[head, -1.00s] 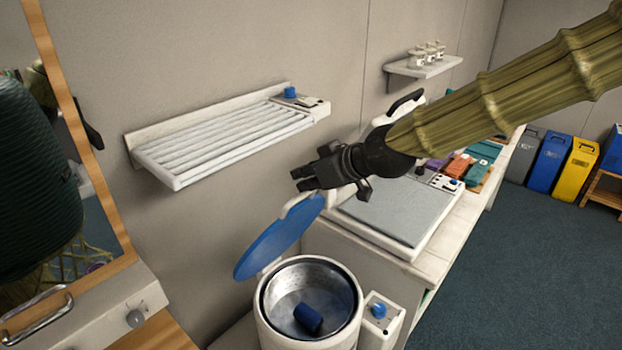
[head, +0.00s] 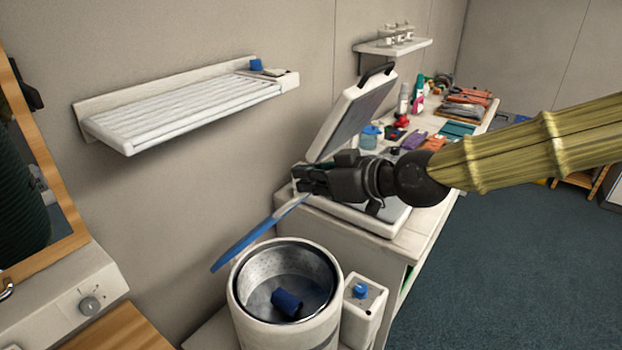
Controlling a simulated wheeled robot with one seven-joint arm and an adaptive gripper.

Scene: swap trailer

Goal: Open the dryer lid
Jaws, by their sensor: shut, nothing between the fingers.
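The dryer (head: 335,325) is a white cylinder with an open metal drum, in the lower middle of the head view. A dark blue cylindrical piece (head: 287,303) lies inside the drum. Its blue lid (head: 258,236) stands open behind the drum, seen nearly edge-on and slanting up to the right. My gripper (head: 306,181) is shut and empty, pointing left just above the upper right end of the lid. I cannot tell whether it touches the lid.
A heat-press-like machine (head: 340,112) stands raised behind my gripper on the white counter (head: 440,208). A slatted wall rack (head: 180,108) is at upper left. A small white box with a blue knob (head: 361,315) stands right of the dryer. Open floor lies to the right.

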